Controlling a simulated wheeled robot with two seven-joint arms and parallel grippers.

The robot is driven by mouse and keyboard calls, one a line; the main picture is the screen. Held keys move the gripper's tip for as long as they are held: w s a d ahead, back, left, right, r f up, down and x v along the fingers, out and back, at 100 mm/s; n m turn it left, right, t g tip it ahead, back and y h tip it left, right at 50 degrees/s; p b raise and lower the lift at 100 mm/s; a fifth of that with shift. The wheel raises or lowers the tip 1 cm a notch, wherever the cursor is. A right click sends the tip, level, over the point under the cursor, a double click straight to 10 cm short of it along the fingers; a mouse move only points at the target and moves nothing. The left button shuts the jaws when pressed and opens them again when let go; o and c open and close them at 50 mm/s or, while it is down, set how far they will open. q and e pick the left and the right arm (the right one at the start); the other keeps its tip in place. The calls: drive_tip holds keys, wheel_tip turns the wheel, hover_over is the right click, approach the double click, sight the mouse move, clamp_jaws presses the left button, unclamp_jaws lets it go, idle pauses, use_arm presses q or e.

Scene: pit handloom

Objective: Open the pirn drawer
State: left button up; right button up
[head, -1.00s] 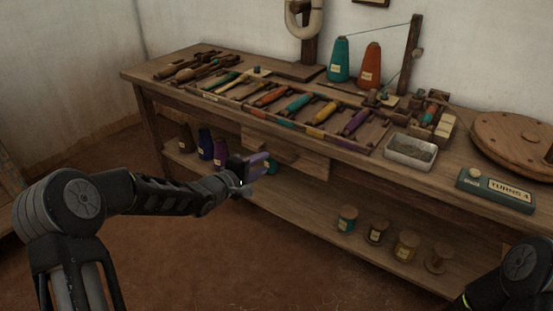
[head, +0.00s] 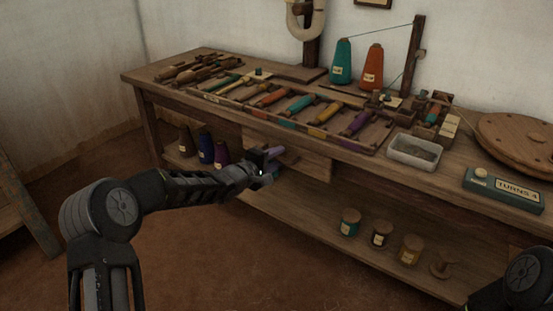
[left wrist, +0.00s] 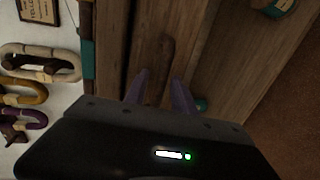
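The pirn drawer (head: 312,166) is a plain wooden front under the bench top; it looks shut. Its wooden bar handle (left wrist: 167,58) shows in the left wrist view, and partly behind my gripper in the head view (head: 289,158). My left gripper (head: 277,158) is at the drawer front. In the left wrist view its two purple fingers (left wrist: 160,92) are apart, one on each side of the handle's near end. I cannot tell whether they touch it. My right gripper is out of view; only part of my right arm shows at the lower right.
The bench top (head: 455,160) carries a rack of coloured pirns (head: 300,104), a metal tray (head: 415,152) and a turns counter (head: 503,190). The lower shelf (head: 310,220) holds cones (head: 206,148) at left and several spools (head: 381,233) at right.

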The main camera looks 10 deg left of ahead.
use_arm(q)
clamp_jaws()
idle(1.2)
